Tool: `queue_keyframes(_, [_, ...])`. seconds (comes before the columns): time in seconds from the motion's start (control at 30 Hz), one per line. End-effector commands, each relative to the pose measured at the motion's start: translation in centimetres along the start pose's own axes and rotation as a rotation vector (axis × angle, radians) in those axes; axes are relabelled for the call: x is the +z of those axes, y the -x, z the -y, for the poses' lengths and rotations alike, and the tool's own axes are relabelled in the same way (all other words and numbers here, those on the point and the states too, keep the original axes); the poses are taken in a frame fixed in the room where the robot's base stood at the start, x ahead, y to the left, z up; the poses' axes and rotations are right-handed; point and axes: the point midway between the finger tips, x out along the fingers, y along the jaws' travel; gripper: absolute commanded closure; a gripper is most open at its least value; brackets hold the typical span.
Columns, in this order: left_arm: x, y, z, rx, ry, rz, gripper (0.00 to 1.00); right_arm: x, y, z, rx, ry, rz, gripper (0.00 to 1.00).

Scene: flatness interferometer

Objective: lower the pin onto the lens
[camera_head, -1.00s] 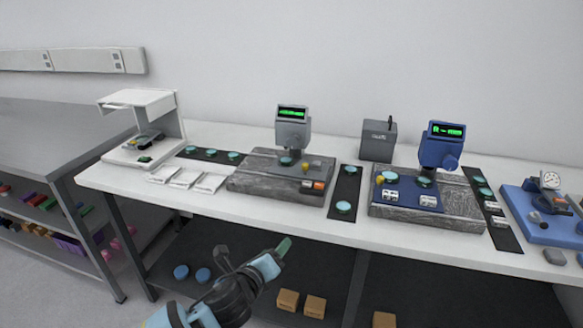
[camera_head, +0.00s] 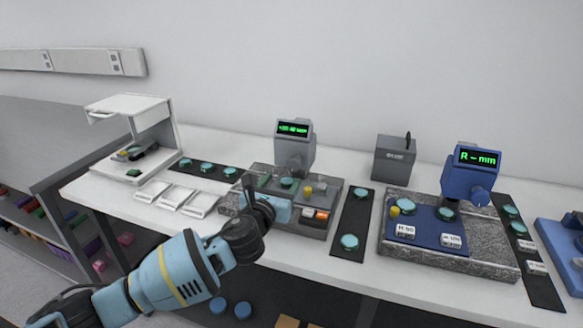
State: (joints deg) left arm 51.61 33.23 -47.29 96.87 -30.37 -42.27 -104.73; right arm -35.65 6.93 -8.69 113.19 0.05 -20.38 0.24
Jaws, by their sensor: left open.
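The grey gauge (camera_head: 295,147) stands at the back of a grey stone base with a green display too small to read. A teal lens (camera_head: 288,183) sits under its head; the pin is too small to make out there. The blue gauge (camera_head: 471,174) reads "R – mm", and a dark-rimmed teal lens (camera_head: 446,213) sits under its head. My left gripper (camera_head: 256,183) is open and empty, over the left part of the grey gauge's base, left of that lens and apart from it. My right gripper is out of view.
A yellow knob (camera_head: 308,190) and an orange button (camera_head: 322,215) are on the grey base. A dark strip (camera_head: 344,231) with teal lenses lies between the gauges. White packets (camera_head: 176,198) lie left, by a white stand (camera_head: 165,134). A grey box (camera_head: 394,160) stands behind.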

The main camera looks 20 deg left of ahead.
Motion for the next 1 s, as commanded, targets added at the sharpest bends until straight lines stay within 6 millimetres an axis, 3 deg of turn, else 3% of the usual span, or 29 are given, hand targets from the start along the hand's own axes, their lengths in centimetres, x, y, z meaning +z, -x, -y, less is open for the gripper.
queue_keyframes(0.5, [-0.2,-6.4,0.0,0.002,0.003,-0.003,0.41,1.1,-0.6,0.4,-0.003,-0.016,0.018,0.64])
queue_keyframes(0.93, [0.0,-7.2,0.0,0.0,0.003,0.0,0.41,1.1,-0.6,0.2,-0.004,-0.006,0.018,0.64])
queue_keyframes(1.0, [0.0,-7.2,0.0,0.0,0.003,0.0,0.47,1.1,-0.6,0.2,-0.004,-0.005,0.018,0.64])
